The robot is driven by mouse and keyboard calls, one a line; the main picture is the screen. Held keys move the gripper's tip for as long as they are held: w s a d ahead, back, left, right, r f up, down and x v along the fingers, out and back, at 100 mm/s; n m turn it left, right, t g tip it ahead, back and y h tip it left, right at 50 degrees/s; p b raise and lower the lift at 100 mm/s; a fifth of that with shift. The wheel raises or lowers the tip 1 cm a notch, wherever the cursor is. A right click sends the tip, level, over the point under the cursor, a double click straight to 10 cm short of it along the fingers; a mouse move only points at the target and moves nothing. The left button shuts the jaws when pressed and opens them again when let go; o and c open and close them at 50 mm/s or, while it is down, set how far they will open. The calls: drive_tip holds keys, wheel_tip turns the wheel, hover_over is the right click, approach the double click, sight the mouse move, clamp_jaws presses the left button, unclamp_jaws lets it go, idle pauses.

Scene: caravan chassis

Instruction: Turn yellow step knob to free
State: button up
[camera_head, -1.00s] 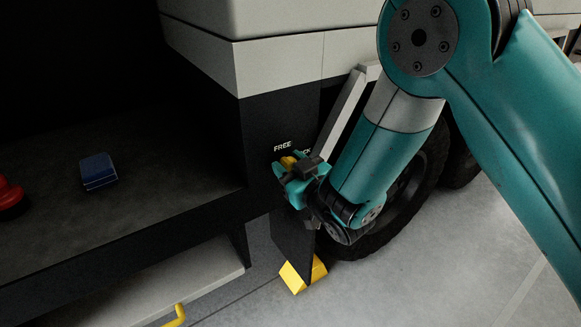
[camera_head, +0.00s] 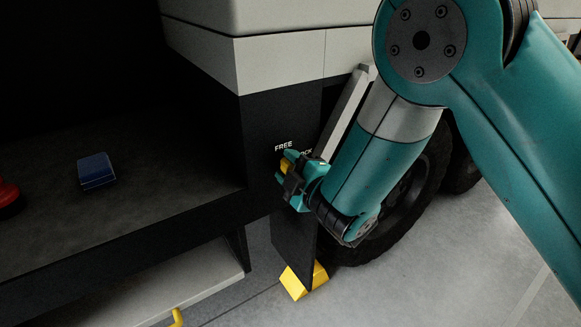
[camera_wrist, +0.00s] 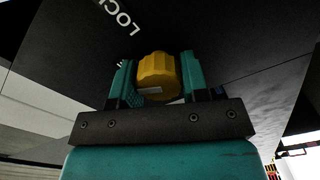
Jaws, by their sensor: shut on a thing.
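The yellow step knob (camera_wrist: 158,76) is a ribbed round knob on the black panel (camera_wrist: 225,40), with a small pale mark on its near side. My gripper (camera_wrist: 155,82) is around it, one teal finger on each side, and is shut on it. In the head view my gripper (camera_head: 291,170) is at the panel just below the white word FREE (camera_head: 284,147), and only a bit of the yellow knob (camera_head: 285,167) shows. The word LOCK is partly covered by the gripper in the head view; its letters (camera_wrist: 128,20) show at the top of the wrist view.
A pale diagonal bar (camera_head: 345,110) stands close behind the gripper. A black tyre (camera_head: 405,195) is to the right. A yellow block (camera_head: 303,281) is on the floor below. A blue box (camera_head: 96,170) and a red object (camera_head: 8,192) sit on the dark deck at left.

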drive_tip(key=n, duration=0.4)
drive_tip(key=shift+f+n, duration=0.15)
drive_tip(key=shift+n, duration=0.25)
idle(0.4)
drive_tip(key=o, duration=0.9)
